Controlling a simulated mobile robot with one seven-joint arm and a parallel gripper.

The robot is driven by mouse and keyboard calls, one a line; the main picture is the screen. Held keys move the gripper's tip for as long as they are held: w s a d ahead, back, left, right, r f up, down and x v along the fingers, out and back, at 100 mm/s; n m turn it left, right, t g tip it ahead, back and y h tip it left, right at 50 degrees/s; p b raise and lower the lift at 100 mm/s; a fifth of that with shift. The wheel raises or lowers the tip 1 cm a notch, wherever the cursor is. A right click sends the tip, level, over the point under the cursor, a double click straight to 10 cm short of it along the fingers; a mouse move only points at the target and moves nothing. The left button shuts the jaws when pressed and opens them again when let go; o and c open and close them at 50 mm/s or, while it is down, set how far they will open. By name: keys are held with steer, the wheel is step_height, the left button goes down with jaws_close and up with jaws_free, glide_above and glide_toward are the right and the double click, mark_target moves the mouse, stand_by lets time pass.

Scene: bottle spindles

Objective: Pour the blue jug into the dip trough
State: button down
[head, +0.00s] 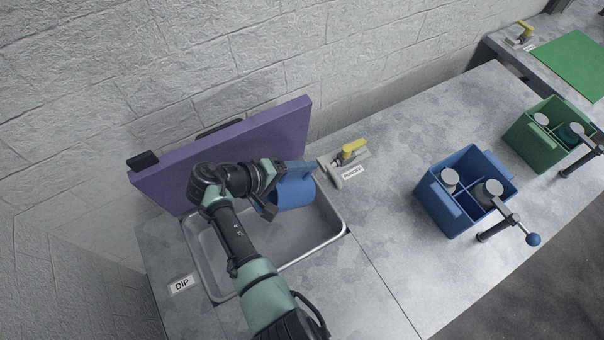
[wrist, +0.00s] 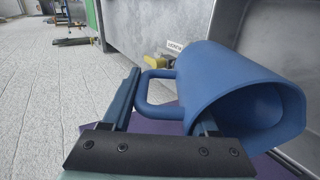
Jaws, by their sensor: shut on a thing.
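The dip trough (head: 225,273) is a metal basin sunk in the counter, with a DIP label (head: 182,285) at its lower left. My gripper (head: 284,183) is over the upper right part of the trough, shut on the blue jug (head: 294,194). In the wrist view the jug (wrist: 225,80) is tipped well over, its open mouth toward the lower right and its handle (wrist: 146,92) toward the left finger. The inside visible at the mouth looks plain blue, and I see no liquid stream. My arm hides part of the trough.
A purple panel (head: 230,150) stands upright behind the trough. A yellow-handled valve (head: 350,151) with a RUNOFF label (head: 352,173) is right of it. A blue crate (head: 450,215) and a green crate (head: 530,150) hold cylinders farther right.

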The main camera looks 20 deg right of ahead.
mark_target(294, 180)
steer(key=shift+s+a+f+t+h+b, duration=0.1)
steer(key=shift+a+t+h+b, duration=0.1)
steer(key=shift+a+h+b, duration=0.7)
steer(key=shift+s+a+f+t+h+b, duration=0.15)
steer(key=shift+h+b, duration=0.35)
steer(key=shift+b, duration=0.85)
steer(key=shift+b, duration=0.45)
steer(key=shift+a+f+h+b, duration=0.15)
steer(key=shift+a+h+b, duration=0.2)
steer(key=shift+h+b, duration=0.35)
steer(key=shift+a+f+t+h+b, duration=0.1)
steer(key=shift+a+t+h+b, duration=0.2)
steer(key=shift+b, duration=0.45)
steer(key=shift+s+a+f+b, duration=0.15)
steer(key=shift+a+b, duration=0.05)
steer(key=shift+b, duration=0.4)
steer(key=shift+a+f+h+b, duration=0.2)
steer(key=shift+a+h+b, duration=0.2)
steer(key=shift+h+b, duration=0.35)
steer(key=shift+s+a+h+b, duration=0.15)
steer(key=shift+a+h+b, duration=0.35)
steer(key=shift+b, duration=0.5)
steer(key=shift+a+r, duration=0.15)
